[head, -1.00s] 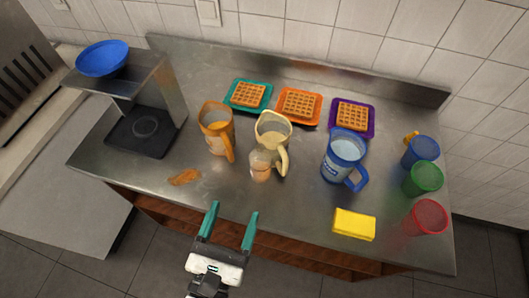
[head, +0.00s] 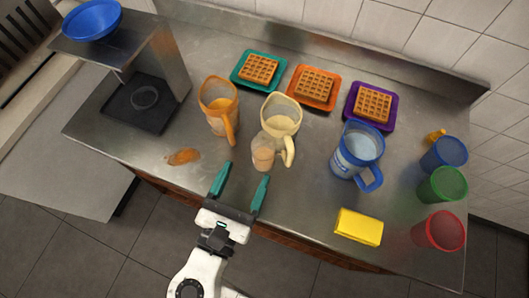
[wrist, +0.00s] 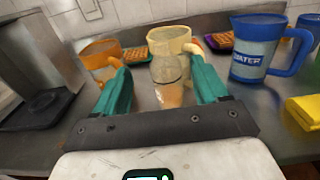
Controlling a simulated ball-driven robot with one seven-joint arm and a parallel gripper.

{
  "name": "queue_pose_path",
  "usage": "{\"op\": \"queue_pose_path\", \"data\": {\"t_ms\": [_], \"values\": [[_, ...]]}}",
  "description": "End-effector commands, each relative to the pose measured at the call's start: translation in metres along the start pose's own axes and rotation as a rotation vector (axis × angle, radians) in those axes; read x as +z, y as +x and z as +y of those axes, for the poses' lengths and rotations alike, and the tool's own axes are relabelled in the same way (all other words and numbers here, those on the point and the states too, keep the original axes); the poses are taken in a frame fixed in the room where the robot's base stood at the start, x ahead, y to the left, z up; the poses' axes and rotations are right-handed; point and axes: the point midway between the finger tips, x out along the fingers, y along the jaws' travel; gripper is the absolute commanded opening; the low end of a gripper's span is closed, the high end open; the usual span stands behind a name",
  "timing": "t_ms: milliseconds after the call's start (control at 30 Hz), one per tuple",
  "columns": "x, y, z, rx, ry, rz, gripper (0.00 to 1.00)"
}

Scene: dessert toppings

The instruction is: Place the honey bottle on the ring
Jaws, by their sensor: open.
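A clear bottle with amber contents (head: 263,155), apparently the honey bottle, stands upright on the steel counter in front of the cream pitcher (head: 287,112). In the wrist view the bottle (wrist: 168,85) shows between my fingers, beyond them. My gripper (head: 244,176) has teal fingers. It is open and empty at the counter's front edge, just short of the bottle and slightly left of it.
An orange pitcher (head: 219,108) stands left of the bottle; a blue water pitcher (head: 356,152) and yellow block (head: 358,227) are right. Waffles on plates (head: 243,82) line the back. Coloured cups (head: 443,186) stand far right. An orange-brown patch (head: 183,157) marks the counter's front left.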

Motion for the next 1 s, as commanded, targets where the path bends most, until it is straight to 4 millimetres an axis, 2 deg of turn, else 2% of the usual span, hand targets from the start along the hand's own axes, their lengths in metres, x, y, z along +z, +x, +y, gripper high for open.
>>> {"op": "queue_pose_path", "data": {"t_ms": [33,467,633,900,1000], "values": [[-0.011,0.000,0.000,0.000,0.000,0.000,0.73],[-0.070,0.000,0.000,0.000,0.000,0.000,0.73],[-0.073,0.008,0.000,-0.001,0.000,-0.001,0.73],[-0.072,0.047,0.000,-0.002,-0.001,-0.001,0.73],[-0.073,0.054,0.000,0.000,0.000,-0.001,0.73]]}}
